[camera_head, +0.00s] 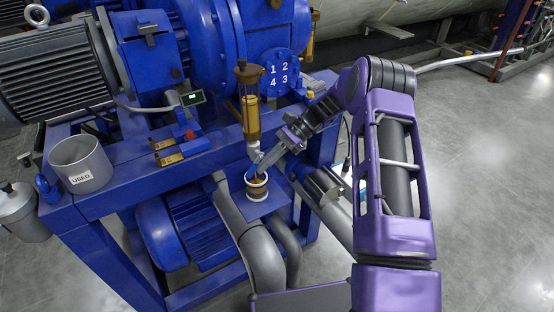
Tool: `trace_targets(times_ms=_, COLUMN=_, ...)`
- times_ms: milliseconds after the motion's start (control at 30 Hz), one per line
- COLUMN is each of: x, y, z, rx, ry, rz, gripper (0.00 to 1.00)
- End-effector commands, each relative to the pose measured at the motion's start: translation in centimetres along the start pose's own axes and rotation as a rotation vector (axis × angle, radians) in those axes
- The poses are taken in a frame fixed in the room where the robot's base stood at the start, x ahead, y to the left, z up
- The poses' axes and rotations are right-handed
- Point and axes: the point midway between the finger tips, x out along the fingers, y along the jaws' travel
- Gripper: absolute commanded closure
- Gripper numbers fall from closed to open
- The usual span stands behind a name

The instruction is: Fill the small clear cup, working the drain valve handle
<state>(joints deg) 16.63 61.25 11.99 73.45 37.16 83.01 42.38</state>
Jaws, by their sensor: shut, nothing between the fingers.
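The small clear cup (257,188) has a pale rim and brownish contents. It stands upright on a small blue shelf (268,204) below the brass sight glass (249,108) and its pale drain fitting (253,147). A small blue piece at the fitting's lower end (256,158) looks like the valve handle, partly hidden by my gripper. My gripper (263,168) reaches in from the right, shut and empty, with its fingertips beside the fitting's outlet and just above the cup. I cannot tell whether the fingertips touch the handle, or whether liquid is flowing.
A grey container labelled USED (81,164) stands on the blue frame at left. A small display (192,98) and brass blocks (168,151) sit nearer the fitting. A blue motor (190,232) and thick grey pipes (254,242) lie below. The floor at right (490,180) is clear.

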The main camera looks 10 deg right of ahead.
Motion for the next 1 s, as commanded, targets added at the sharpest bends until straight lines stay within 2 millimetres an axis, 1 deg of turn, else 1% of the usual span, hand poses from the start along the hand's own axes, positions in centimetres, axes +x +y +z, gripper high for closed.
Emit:
trace_targets(times_ms=33, x=0.6, y=-0.1, z=0.1, rx=0.001, ry=-0.05, rz=0.001, gripper=1.0)
trace_targets(times_ms=167, x=1.5, y=-0.4, z=0.5, rx=0.002, ry=-0.174, rz=-0.001, gripper=1.0)
trace_targets(times_ms=233, x=1.7, y=-0.5, z=0.9, rx=-0.002, ry=-0.176, rz=0.001, gripper=1.0)
trace_targets(times_ms=500, x=2.4, y=-0.4, z=1.4, rx=-0.001, ry=-0.173, rz=0.002, gripper=1.0)
trace_targets(times_ms=733, x=2.6, y=-0.4, z=1.6, rx=0.0, ry=-0.27, rz=0.0, gripper=1.0)
trace_targets(times_ms=1000, x=2.6, y=-0.4, z=1.7, rx=0.0, ry=-0.291, rz=0.001, gripper=1.0)
